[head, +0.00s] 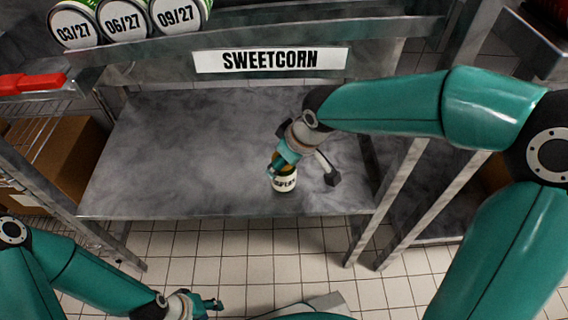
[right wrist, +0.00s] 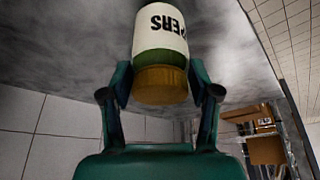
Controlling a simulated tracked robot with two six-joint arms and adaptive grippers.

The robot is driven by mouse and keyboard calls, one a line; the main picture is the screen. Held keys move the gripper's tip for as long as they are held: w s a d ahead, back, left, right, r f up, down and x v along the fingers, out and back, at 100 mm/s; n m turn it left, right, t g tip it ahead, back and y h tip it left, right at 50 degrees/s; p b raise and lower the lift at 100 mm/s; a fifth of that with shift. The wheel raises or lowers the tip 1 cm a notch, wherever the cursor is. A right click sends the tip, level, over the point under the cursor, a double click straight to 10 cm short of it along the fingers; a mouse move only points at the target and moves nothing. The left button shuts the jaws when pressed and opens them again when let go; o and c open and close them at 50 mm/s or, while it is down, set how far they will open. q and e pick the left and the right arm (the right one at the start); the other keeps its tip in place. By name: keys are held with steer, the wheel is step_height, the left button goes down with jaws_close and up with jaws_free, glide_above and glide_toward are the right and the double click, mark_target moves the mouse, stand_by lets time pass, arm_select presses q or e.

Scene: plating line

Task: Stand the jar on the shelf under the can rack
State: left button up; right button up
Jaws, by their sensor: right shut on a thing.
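The jar (head: 285,184) has a white label and a gold lid. In the right wrist view, the jar (right wrist: 162,45) shows the letters PERS upside down. My right gripper (head: 279,166) is shut on it around the lid end, with a finger on each side in the right wrist view (right wrist: 161,88). The jar is upright over the front part of the grey shelf (head: 180,150), right of its middle. I cannot tell whether its base touches the shelf. The can rack (head: 130,58) is above, with a SWEETCORN sign. My left gripper (head: 208,304) is low in front, away from the shelf; its opening is unclear.
Dated cans (head: 124,20) lie in the rack at upper left. A wire rack with a cardboard box (head: 68,160) stands left of the shelf. Metal posts (head: 385,200) stand at its right. The shelf's left and middle are clear. Tiled floor lies in front.

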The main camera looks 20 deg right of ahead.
steer(key=o, duration=1.4)
steer(key=shift+s+d+r+p, duration=0.1)
steer(key=shift+r+p, duration=0.2)
steer(key=shift+r, duration=0.2)
steer(key=p+v, duration=0.4)
steer(key=v, duration=0.7)
steer(key=shift+s, duration=0.15)
